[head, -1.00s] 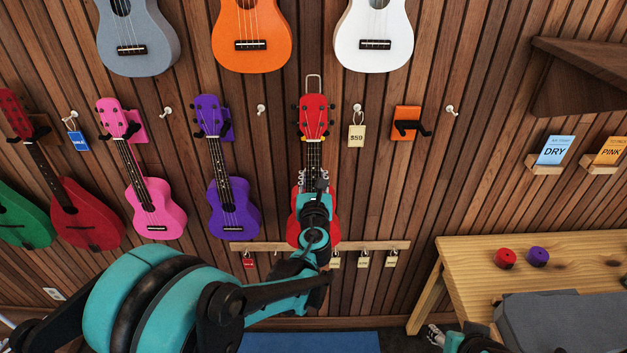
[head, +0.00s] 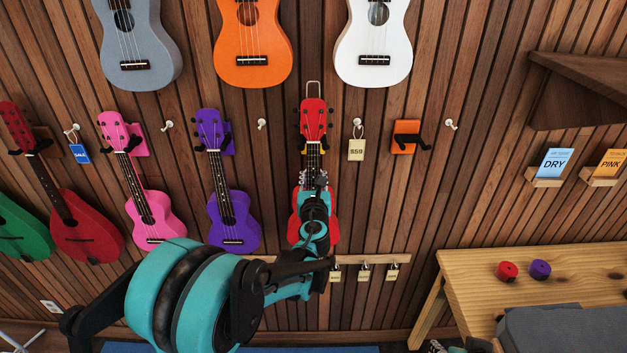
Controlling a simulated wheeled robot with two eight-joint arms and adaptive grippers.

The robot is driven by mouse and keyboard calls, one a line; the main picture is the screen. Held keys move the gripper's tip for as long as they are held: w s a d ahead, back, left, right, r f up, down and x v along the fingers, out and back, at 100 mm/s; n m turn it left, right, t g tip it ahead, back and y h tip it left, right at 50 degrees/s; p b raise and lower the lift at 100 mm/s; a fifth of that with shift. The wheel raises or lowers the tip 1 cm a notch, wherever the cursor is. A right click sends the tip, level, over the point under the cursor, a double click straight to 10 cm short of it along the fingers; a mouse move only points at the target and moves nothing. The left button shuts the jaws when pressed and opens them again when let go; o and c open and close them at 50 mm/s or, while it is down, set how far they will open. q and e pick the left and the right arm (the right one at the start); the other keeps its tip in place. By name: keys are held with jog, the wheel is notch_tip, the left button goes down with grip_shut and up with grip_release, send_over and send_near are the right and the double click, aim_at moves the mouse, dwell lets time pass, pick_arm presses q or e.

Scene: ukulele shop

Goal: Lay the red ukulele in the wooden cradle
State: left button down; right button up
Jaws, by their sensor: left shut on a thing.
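The red ukulele (head: 315,118) hangs upright in front of the slatted wall, in the middle of the head view. My left gripper (head: 314,182) is shut on it at the lower neck, and my wrist hides part of the body. A metal wire loop shows just above its headstock. I cannot make out a wooden cradle in this view.
A purple ukulele (head: 228,212) hangs close on the left, beside a pink one (head: 148,210) and a red teardrop-bodied instrument (head: 88,235). An orange hook mount (head: 405,130) is empty. A wooden bench (head: 470,268) at right carries red and purple round items and a grey thing (head: 565,332).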

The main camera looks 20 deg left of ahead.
pick_arm(q)
jog(key=shift+w+a, duration=0.1)
jog(key=shift+w, duration=0.2)
jog(key=shift+f+b, duration=1)
jog(key=shift+f, duration=0.1)
jog(key=c, duration=1)
grip_release()
jog(key=shift+s, duration=0.15)
jog(key=shift+v, duration=0.9)
jog(key=shift+s, duration=0.15)
